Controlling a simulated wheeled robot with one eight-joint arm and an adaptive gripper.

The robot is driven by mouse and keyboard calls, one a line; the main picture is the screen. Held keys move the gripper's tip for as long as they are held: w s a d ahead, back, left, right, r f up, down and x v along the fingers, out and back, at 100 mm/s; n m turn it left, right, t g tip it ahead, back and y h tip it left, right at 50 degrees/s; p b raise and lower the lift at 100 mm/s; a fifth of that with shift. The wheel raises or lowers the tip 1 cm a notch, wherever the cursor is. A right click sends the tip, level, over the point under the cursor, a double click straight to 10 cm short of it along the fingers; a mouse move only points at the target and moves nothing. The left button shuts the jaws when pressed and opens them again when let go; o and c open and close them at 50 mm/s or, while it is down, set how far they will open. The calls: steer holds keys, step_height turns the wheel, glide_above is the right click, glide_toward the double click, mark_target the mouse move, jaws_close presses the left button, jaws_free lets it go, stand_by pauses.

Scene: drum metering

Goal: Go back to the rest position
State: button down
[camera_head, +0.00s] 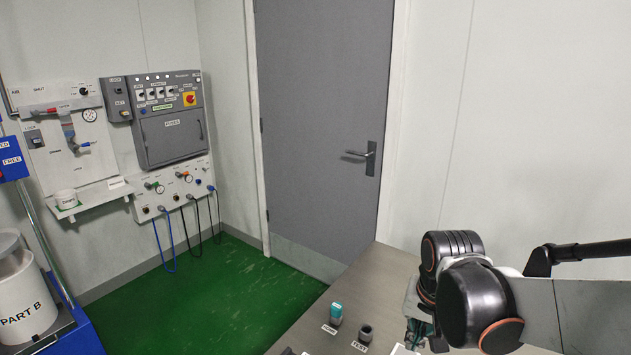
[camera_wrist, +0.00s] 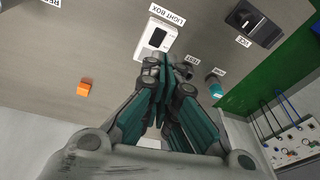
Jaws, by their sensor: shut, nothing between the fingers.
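My gripper (camera_wrist: 163,70) shows in the wrist view with its teal-padded fingers closed together and nothing between them. In the head view my gripper (camera_head: 416,318) is at the lower right over the bench (camera_head: 385,275), mostly hidden behind my own arm.
Green floor (camera_head: 215,300) is clear before the grey door (camera_head: 320,120).

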steer(key=s+r+n+t, duration=0.4)
steer(key=s+r, duration=0.3)
steer(key=s, duration=0.3)
steer(key=shift+s+r+n+t, duration=0.3)
steer(key=shift+s+r, duration=0.1)
steer(key=shift+w, duration=0.15)
steer(key=w+f+n+g, duration=0.3)
steer(key=w+f+n, duration=0.2)
steer(key=w, duration=0.3)
steer(key=w+f+n+g, duration=0.4)
steer(key=w+f+n, duration=0.1)
steer(key=w, duration=0.4)
steer(key=shift+w+f+n+p, duration=0.15)
steer(key=shift+w+n+p, duration=0.1)
steer(key=shift+n+p, duration=0.15)
